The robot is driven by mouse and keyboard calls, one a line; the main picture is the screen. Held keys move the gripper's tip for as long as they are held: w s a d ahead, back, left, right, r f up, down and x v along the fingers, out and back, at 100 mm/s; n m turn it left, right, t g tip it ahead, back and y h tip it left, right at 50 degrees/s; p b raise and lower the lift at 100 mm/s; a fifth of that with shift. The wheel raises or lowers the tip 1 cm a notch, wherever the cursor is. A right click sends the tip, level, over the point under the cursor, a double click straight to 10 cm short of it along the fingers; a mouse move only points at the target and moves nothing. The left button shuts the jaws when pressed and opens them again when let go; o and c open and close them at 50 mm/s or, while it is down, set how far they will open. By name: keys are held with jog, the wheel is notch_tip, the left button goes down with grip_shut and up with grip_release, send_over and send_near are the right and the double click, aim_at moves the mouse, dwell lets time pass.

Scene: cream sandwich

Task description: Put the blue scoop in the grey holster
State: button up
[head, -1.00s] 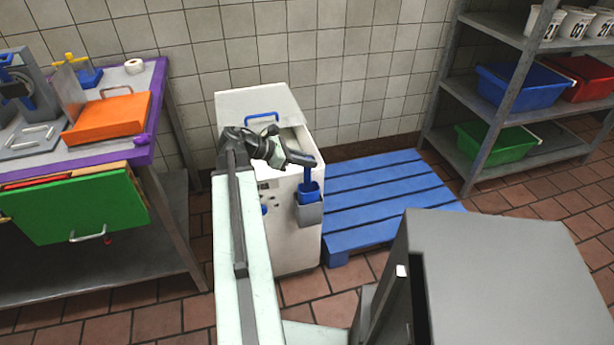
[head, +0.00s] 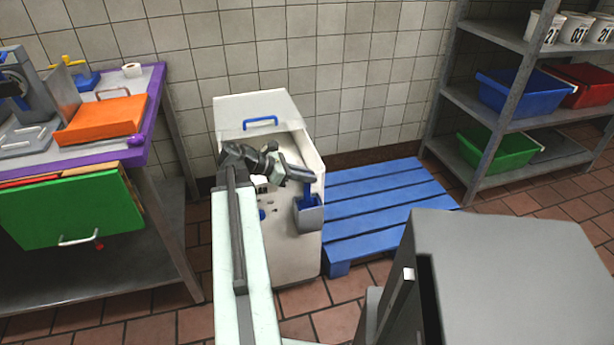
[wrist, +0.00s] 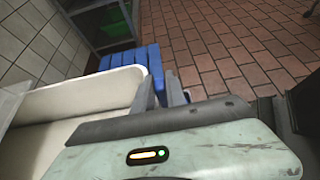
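The blue scoop (head: 309,188) is upright at the front right of the white bin, its lower part inside the grey holster (head: 310,218). The holster hides most of its bowl. My gripper (head: 309,178) reaches over the bin from the left, its fingertips at the top of the scoop's handle. In the wrist view, my gripper's two fingers (wrist: 161,92) stand a little apart with blue between them. There the scoop cannot be told clearly from the pallet behind.
The white bin (head: 285,245) stands below my arm. A blue pallet (head: 375,205) lies to its right. A steel table (head: 60,150) with an orange block is at left, and a shelf rack (head: 490,110) with coloured tubs at right. A grey box-shaped surface (head: 515,270) fills the lower right.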

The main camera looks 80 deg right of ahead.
jog(key=shift+o, duration=1.2)
jog(key=shift+d, duration=0.1)
jog(key=shift+r, duration=0.15)
jog(key=shift+d+r+p, duration=0.1)
jog(key=shift+r+p, duration=0.25)
jog(key=shift+p, duration=0.05)
jog(key=shift+w+r+p, duration=0.1)
jog(key=shift+r+p, duration=0.55)
jog(key=f+p+v, duration=0.1)
jog(key=p+v, duration=0.3)
jog(key=v, duration=0.7)
jog(key=shift+w+a+r+p, duration=0.15)
jog(key=shift+w+a+p, duration=0.2)
jog(key=shift+p, duration=0.05)
